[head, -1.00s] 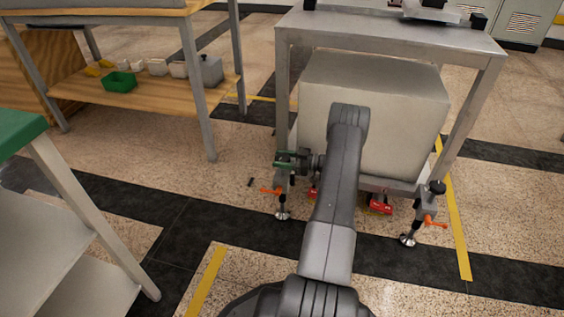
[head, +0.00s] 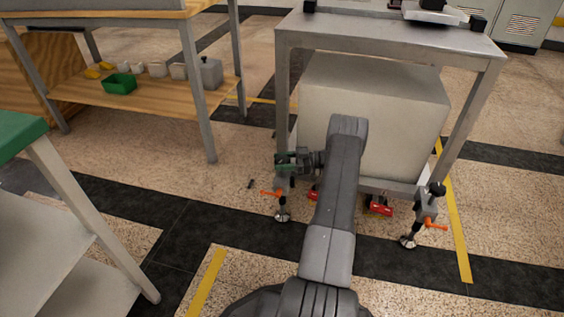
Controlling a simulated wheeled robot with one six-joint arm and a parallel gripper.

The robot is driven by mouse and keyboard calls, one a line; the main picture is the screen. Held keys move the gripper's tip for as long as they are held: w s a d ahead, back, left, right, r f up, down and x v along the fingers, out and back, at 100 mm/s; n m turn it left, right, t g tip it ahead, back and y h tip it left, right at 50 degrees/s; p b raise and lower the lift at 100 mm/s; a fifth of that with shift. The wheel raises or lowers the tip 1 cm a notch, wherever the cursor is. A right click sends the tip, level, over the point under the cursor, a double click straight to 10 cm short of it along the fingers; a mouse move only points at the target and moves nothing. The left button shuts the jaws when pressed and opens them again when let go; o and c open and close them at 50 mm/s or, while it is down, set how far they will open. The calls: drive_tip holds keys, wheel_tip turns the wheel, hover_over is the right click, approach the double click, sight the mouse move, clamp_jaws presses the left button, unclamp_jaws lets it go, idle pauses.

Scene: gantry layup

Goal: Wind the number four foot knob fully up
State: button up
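The steel-framed bench (head: 400,32) has adjustable feet at its two near corners. The near left foot (head: 282,215) has an orange lever (head: 271,193), and the top of its screw is hidden behind my gripper. My gripper (head: 284,163) is right at the top of this foot, with greenish pads; whether its fingers are open or closed on a knob is too small to tell. The near right foot (head: 408,240) has a black knob (head: 437,189) on top and an orange lever (head: 435,224). No number shows on either foot.
A large pale box (head: 385,105) fills the space under the bench. Red casters (head: 380,206) sit at its lower edge. A wooden-shelved table (head: 160,92) with a green bin (head: 120,84) stands left. A green-topped table (head: 18,133) is near left.

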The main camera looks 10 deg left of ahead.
drive_tip(key=o, duration=0.4)
drive_tip(key=shift+d, duration=0.1)
drive_tip(key=p+v, duration=0.1)
drive_tip(key=v, duration=0.6)
drive_tip(key=shift+p, duration=0.35)
drive_tip(key=shift+w+d, duration=0.1)
